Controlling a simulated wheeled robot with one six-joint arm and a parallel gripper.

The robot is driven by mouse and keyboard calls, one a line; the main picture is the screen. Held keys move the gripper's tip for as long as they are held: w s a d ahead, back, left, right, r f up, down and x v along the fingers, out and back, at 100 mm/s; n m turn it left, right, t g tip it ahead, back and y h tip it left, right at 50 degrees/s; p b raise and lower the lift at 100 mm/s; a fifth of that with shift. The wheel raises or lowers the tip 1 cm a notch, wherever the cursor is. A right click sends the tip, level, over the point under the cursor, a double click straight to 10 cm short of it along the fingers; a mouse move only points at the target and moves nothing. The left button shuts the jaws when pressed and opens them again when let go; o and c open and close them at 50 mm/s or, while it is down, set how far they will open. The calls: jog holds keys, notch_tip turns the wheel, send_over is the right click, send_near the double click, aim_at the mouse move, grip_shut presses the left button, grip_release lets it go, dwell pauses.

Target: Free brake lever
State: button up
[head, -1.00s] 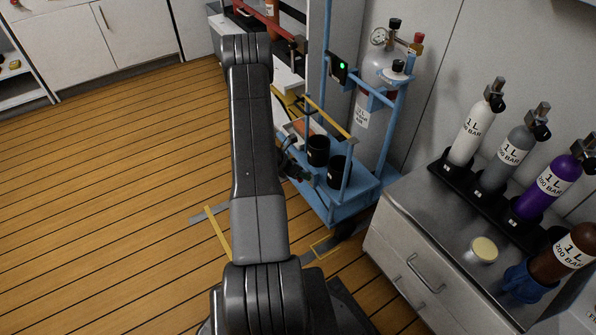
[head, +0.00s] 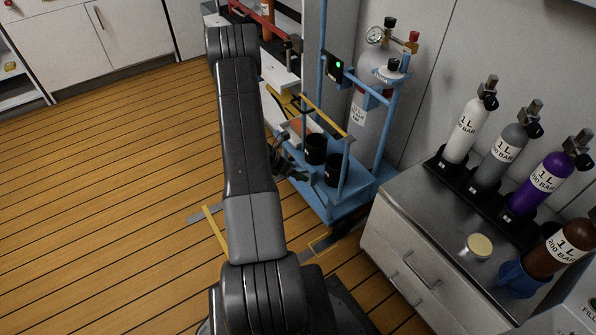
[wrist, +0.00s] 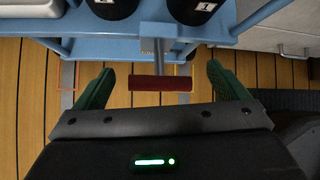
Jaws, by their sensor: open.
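In the wrist view the brake lever (wrist: 161,83) is a dark red bar on a short grey stem under the blue cart's edge. My gripper (wrist: 161,90) is open, with its green fingers apart on either side of the red bar. I see no contact between the fingers and the bar. In the head view the blue cart (head: 362,195) stands right of my arm, and my gripper (head: 297,175) is at its near left side, partly hidden behind my arm. The lever cannot be made out in the head view.
Two black cups (head: 316,149) and a large grey cylinder (head: 375,110) stand on the cart. A steel-topped cabinet (head: 440,220) with several small bottles is at the right. Yellow and grey floor marks (head: 215,232) lie near the cart. The wooden floor at left is clear.

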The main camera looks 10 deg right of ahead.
aim_at(302, 172)
jog(key=p+v, duration=0.2)
jog(key=v, duration=0.8)
jog(key=shift+s, duration=0.15)
jog(key=b+x, duration=0.1)
jog(key=x, duration=0.5)
jog(key=b+x, duration=0.2)
jog(key=x, duration=0.5)
jog(key=shift+w+d+f, duration=0.1)
jog(key=shift+w+f, duration=0.1)
jog(key=shift+w, duration=0.05)
jog(key=shift+b, duration=0.3)
jog(key=shift+r, duration=0.1)
